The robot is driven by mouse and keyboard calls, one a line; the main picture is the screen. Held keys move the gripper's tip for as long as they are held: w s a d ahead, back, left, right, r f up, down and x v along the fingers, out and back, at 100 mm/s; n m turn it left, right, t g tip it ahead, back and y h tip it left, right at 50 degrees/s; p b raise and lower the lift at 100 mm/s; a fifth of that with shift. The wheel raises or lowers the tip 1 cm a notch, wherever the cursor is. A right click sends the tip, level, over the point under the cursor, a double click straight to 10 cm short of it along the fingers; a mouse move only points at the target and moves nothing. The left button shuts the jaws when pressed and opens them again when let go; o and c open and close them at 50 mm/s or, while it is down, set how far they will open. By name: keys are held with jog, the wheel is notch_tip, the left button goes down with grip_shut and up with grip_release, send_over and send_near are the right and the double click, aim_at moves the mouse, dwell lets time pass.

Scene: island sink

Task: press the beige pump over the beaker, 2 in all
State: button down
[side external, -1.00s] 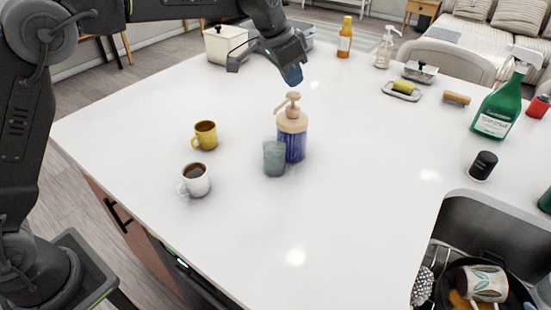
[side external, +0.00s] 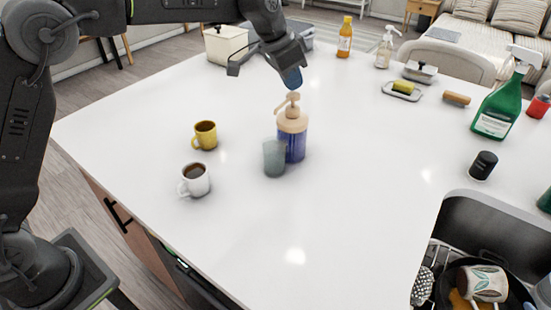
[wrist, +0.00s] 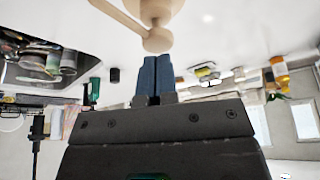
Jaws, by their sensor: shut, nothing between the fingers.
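The pump bottle (side external: 292,139) has a beige pump head and collar over a blue-violet body, and it stands upright on the white counter. Its beige pump (wrist: 156,38) also shows at the top of the wrist view. The beaker (side external: 274,158), a greyish translucent cup, stands just left of the bottle, under the spout side. I cannot tell how much is in it. My gripper (side external: 293,79) is shut with nothing in it, its blue fingertips pointing down just above the pump head. The shut fingers (wrist: 152,76) show below the pump in the wrist view.
A yellow mug (side external: 205,135) and a white cup of dark liquid (side external: 195,180) stand to the left. A black-capped jar (side external: 482,165), a green spray bottle (side external: 499,105) and the sink (side external: 470,225) are at the right. The front counter is clear.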

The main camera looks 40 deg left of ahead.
jog(key=shift+f, duration=1.4)
jog(key=shift+r, duration=1.75)
jog(key=shift+f, duration=0.15)
jog(key=shift+f, duration=1.55)
jog(key=shift+r, duration=1.7)
